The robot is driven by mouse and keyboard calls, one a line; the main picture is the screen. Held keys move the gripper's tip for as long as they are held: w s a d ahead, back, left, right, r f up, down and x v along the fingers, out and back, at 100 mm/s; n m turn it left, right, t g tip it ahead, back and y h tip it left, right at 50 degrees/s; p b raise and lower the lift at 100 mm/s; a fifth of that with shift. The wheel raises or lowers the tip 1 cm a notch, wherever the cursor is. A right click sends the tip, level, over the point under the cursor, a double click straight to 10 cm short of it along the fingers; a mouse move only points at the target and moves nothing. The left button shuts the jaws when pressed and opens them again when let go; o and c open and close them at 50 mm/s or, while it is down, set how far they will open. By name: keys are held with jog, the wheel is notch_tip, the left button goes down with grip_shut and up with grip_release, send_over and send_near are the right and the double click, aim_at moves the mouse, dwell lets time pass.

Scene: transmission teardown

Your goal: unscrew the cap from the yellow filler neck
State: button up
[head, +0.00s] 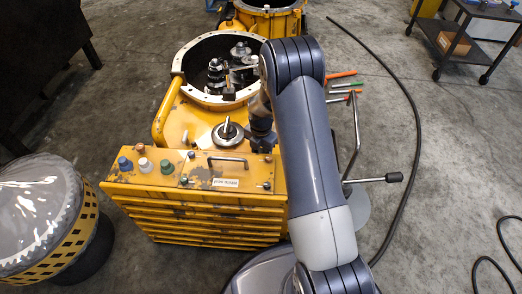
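The yellow transmission housing (180,115) stands in the middle, with its round opening showing gears. My gripper (263,143) points down over the right side of the housing, just right of a round metal disc with an upright stub (228,133). Its fingers are dark and small, and I cannot tell whether they hold anything. I cannot pick out the yellow filler neck or its cap for certain; my gripper and arm cover that right side. On the yellow ribbed box in front (200,212) sit a blue cap (125,163), a whitish cap (145,165) and a green cap (166,166).
A metal handle (228,160) rises from the box top. Several coloured-handled tools (342,84) and a bent metal bar with a black grip (392,177) are right of my arm. A black hose (408,130) curves across the floor. A wrapped drum (40,215) stands at left.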

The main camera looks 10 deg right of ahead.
jog(key=shift+c, duration=0.4)
jog(key=shift+n, duration=1.2)
jog(key=o, duration=0.9)
jog(key=shift+n, duration=0.3)
jog(key=shift+c, duration=0.2)
jog(key=o, duration=0.5)
jog(key=shift+o, duration=0.5)
jog(key=o, duration=0.4)
jog(key=shift+c, duration=0.2)
jog(key=shift+r, duration=0.1)
